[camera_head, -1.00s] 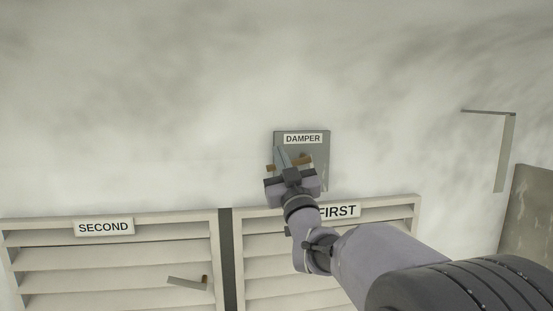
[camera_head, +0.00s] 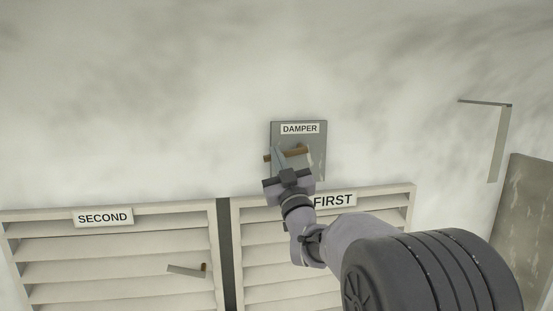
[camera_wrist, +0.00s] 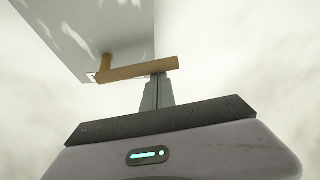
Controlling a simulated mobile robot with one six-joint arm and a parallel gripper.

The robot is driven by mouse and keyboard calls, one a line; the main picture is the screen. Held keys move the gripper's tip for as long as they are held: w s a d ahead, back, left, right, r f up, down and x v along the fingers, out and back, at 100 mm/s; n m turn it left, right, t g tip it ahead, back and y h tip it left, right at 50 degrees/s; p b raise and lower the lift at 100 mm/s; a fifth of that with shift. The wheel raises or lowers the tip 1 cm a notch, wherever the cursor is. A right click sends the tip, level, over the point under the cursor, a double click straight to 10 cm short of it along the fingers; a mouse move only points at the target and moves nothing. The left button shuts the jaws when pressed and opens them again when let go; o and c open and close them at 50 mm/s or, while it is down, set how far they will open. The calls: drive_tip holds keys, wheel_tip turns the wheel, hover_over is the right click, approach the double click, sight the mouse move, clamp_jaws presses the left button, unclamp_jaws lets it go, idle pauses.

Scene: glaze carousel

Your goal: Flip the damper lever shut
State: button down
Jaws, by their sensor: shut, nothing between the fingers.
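The damper (camera_head: 317,141) is a grey plate on the wall with a DAMPER label.
Below are two louvred shutters, labelled SECOND (camera_head: 103,217) and FIRST (camera_head: 333,200). A small handle (camera_head: 187,270) shows on the SECOND shutter. A bent bracket (camera_head: 497,140) and a grey slab (camera_head: 523,220) are at the right. The wall above the damper is clear.

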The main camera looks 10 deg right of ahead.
drive_tip(key=shift+f+n+b, duration=0.3)
drive_tip(key=shift+n+b, duration=0.1)
drive_tip(key=shift+b, duration=0.05)
drive_tip(key=d+f+n+g+y+b, duration=0.4)
drive_tip(key=d+f+n+g+y, duration=0.2)
drive_tip(key=n, duration=1.2)
drive_tip(key=shift+d+f+g, duration=0.4)
drive_tip(key=shift+d+g, duration=0.15)
drive_tip(key=shift+g, duration=0.35)
